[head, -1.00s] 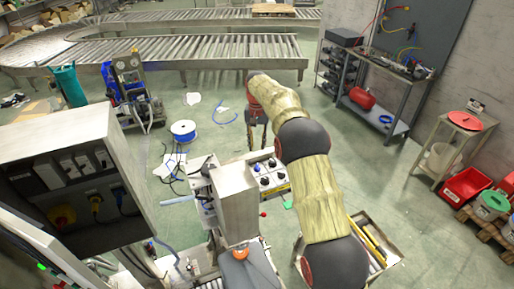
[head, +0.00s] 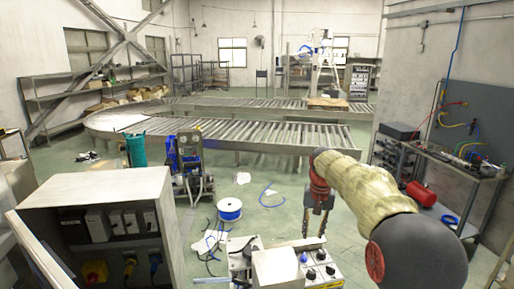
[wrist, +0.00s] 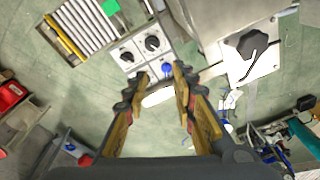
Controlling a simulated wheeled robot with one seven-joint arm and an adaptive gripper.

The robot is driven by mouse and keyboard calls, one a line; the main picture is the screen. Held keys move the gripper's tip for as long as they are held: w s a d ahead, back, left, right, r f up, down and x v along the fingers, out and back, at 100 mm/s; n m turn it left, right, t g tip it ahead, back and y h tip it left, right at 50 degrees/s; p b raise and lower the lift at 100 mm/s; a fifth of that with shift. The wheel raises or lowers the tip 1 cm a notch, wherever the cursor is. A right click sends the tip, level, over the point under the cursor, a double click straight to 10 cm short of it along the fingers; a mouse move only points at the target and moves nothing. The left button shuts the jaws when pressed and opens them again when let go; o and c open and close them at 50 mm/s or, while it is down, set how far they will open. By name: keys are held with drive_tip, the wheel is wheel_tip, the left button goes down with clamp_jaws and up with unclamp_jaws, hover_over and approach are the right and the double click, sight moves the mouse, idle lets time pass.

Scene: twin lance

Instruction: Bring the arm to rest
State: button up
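My gripper (head: 314,224) hangs pointing down at the end of my arm, right of the middle in the head view. It is clear of the conveyor and appears to be above the control box with knobs. In the wrist view its two fingers (wrist: 160,80) are apart with nothing held between them. The control box (wrist: 145,50) shows beyond the fingertips, apart from them.
A roller conveyor (head: 270,134) runs across the back. A blue cable spool (head: 230,210) lies on the floor. An open electrical cabinet (head: 100,190) stands at left. A workbench (head: 455,170) stands at right. Some green floor around my gripper is free.

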drive_tip(key=s+n+t+b, duration=0.2)
drive_tip(key=s+b, duration=0.7)
drive_tip(key=s, duration=1.4)
drive_tip(key=s+f+t+b, duration=0.1)
drive_tip(key=s+f+b, duration=0.3)
drive_tip(key=s+f, duration=0.3)
drive_tip(key=s+f+n+t+b, duration=0.1)
drive_tip(key=s+f+b, duration=0.2)
drive_tip(key=s+f, duration=0.4)
drive_tip(key=s, duration=0.5)
drive_tip(key=shift+f+b, duration=0.35)
drive_tip(key=shift+d, duration=0.1)
